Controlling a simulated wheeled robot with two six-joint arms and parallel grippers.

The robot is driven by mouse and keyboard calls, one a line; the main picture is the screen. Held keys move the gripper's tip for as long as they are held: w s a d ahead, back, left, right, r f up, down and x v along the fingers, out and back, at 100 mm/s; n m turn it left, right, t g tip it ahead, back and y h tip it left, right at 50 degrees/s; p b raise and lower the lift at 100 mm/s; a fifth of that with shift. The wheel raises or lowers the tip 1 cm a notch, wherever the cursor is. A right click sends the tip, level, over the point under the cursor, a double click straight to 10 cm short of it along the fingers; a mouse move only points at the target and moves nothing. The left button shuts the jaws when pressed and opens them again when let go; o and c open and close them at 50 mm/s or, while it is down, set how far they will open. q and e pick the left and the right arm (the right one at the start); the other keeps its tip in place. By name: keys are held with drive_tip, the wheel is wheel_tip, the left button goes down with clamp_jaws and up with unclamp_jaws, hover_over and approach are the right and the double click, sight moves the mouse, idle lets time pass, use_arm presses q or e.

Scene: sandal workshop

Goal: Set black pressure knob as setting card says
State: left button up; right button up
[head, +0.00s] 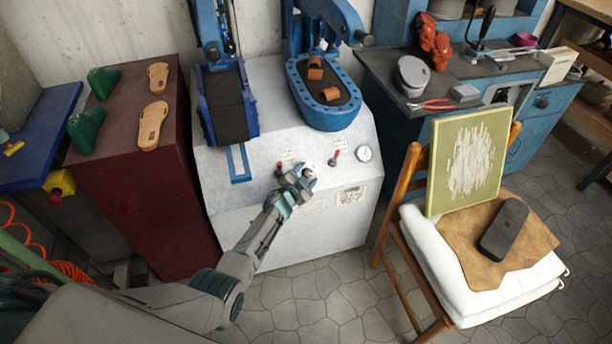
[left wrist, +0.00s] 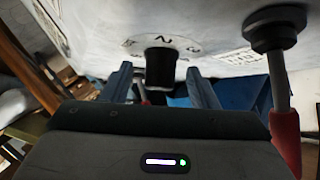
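The black pressure knob (left wrist: 160,68) stands on the pale machine face in the left wrist view, with a printed number scale (left wrist: 163,40) around it; a "2" is legible. My left gripper (head: 303,181) is at the machine's sloped panel in the head view and largely covers the knob there. In the left wrist view its two fingers (left wrist: 160,90) are apart, one on each side of the knob, with a gap showing on both sides. Small printed labels (head: 350,197) are on the machine front, too small to read. I cannot tell which is the setting card. My right gripper is out of view.
The grey-white machine (head: 265,225) carries blue presses. A chair (head: 420,250) stands at right.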

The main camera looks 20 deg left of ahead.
use_arm(q)
drive_tip(key=shift+s+a+r+p, duration=0.1)
drive_tip(key=shift+s+r+p, duration=0.15)
drive_tip(key=shift+s+p, duration=0.2)
drive_tip(key=p+v, duration=0.4)
drive_tip(key=v, duration=0.5)
drive_tip(key=shift+s+p, duration=0.3)
drive_tip(key=shift+s, duration=0.1)
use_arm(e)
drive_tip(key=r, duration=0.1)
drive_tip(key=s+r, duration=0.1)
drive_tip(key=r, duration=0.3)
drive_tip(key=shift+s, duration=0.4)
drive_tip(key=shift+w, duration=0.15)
